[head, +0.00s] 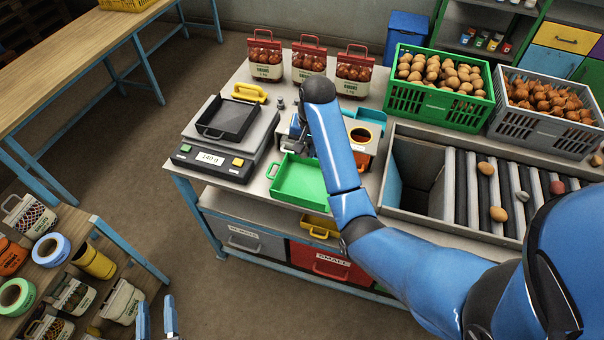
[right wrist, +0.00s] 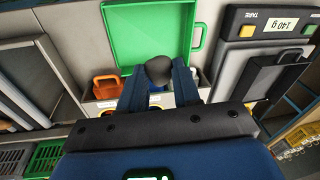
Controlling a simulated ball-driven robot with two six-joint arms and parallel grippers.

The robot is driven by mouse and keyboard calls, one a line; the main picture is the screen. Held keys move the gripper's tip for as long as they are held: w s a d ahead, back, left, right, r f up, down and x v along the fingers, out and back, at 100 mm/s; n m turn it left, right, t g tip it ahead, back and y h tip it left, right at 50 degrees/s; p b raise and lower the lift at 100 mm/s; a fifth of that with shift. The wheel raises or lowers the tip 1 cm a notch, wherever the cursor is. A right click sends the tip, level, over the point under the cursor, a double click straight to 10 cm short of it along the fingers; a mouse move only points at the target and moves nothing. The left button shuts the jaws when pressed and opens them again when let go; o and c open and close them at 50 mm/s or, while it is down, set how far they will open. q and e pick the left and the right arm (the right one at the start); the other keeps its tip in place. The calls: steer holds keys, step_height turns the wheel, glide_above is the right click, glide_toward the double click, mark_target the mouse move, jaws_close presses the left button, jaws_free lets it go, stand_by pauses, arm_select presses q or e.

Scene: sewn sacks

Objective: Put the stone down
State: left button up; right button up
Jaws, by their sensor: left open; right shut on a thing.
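In the right wrist view a dark, rounded stone (right wrist: 158,70) sits between the fingertips of my right gripper (right wrist: 159,82), which is shut on it. Behind the stone in that view is the green tray (right wrist: 140,25), near its edge. The green tray (head: 298,182) looks empty there. My left gripper (head: 158,318) is open and empty at the bottom edge, away from the bench.
A scale (head: 225,150) reading 140 g carries a black pan. Filled sacks (head: 309,65) stand at the back. Green (head: 438,95) and grey (head: 540,110) crates hold produce. The roller conveyor (head: 478,185) carries a few pieces beside an open chute (head: 420,178). A small shelf (head: 120,245) stands left.

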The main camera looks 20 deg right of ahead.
steer(key=shift+w+f+b, duration=0.6)
steer(key=shift+f+b, duration=0.15)
steer(key=shift+f, duration=0.15)
steer(key=f+b, duration=0.1)
steer(key=f, duration=0.3)
steer(key=f+b, duration=0.2)
steer(key=f, duration=0.2)
steer(key=f+b, duration=0.1)
steer(key=f, duration=0.3)
steer(key=shift+s+f+b, duration=0.3)
steer(key=shift+s+f, duration=0.05)
steer(key=shift+s, duration=0.05)
steer(key=shift+s+f, duration=0.1)
steer(key=shift+f, duration=0.3)
step_height(320, 180, down, 4)
steer(key=shift+r+p, duration=0.1)
steer(key=shift+p, duration=0.2)
arm_select(q)
step_height(320, 180, down, 5)
steer(key=shift+w+f, duration=0.15)
steer(key=shift+f, duration=0.05)
arm_select(e)
steer(key=shift+f, duration=0.3)
